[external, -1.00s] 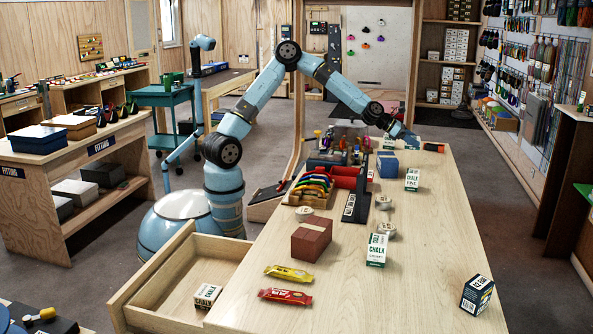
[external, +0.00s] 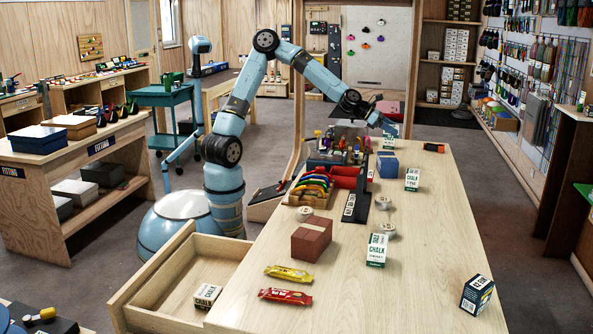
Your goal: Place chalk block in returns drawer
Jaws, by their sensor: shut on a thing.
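My gripper (external: 382,121) is raised above the far end of the wooden counter (external: 440,230). It is shut on a small white and green box (external: 391,130), which looks like a chalk block; its label is too small to read. The open wooden drawer (external: 150,292) sticks out at the counter's near left. A white chalk box (external: 207,296) lies inside it toward the right. Other white and green chalk boxes stand on the counter, one in the middle (external: 376,250) and one farther back (external: 412,179). My gripper is far from the drawer.
A rack of coloured gear (external: 314,187), black sign (external: 350,207), blue block (external: 387,164) and pale round tins (external: 386,231) stand farther back. A dark box (external: 476,294) sits at front right.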

